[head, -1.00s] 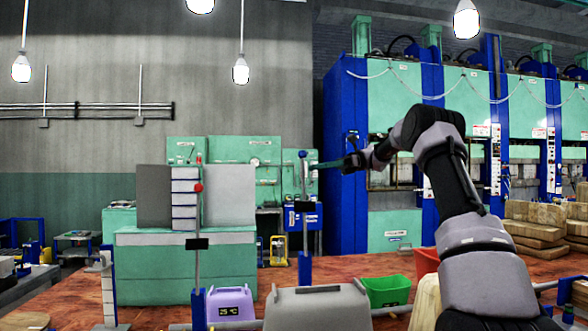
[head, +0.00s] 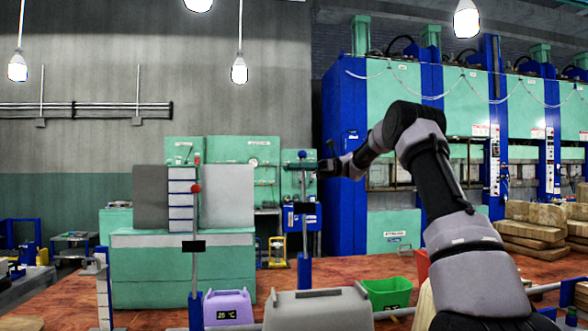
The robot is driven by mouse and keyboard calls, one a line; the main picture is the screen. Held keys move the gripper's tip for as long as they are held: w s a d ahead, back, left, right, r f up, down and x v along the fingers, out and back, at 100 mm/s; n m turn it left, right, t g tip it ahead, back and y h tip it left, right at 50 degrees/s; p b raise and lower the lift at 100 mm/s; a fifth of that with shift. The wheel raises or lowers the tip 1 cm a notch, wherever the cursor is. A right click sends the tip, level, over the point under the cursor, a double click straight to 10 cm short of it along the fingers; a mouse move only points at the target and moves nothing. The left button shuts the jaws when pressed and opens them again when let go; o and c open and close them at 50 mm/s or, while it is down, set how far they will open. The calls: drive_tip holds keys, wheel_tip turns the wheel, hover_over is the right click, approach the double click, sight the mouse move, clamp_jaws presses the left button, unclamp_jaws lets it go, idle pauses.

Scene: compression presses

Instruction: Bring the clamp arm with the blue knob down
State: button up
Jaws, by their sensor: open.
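The clamp arm with the blue knob (head: 302,154) stands upright as a thin grey rod (head: 304,225) right of the picture's middle, with a black block partway down and a blue post at its base. My gripper (head: 303,166) comes in from the right, level with the rod's top just below the knob. It is open. Its fingers overlap the rod in the picture; whether they touch it or straddle it, I cannot tell. A second upright rod with a red knob (head: 196,188) stands to the left, apart from my gripper.
A green cabinet (head: 180,275) is behind the rods. Blue and green presses (head: 342,170) fill the right background.

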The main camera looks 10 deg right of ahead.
drive_tip(key=shift+a, duration=0.15)
clamp_jaws()
idle(1.4)
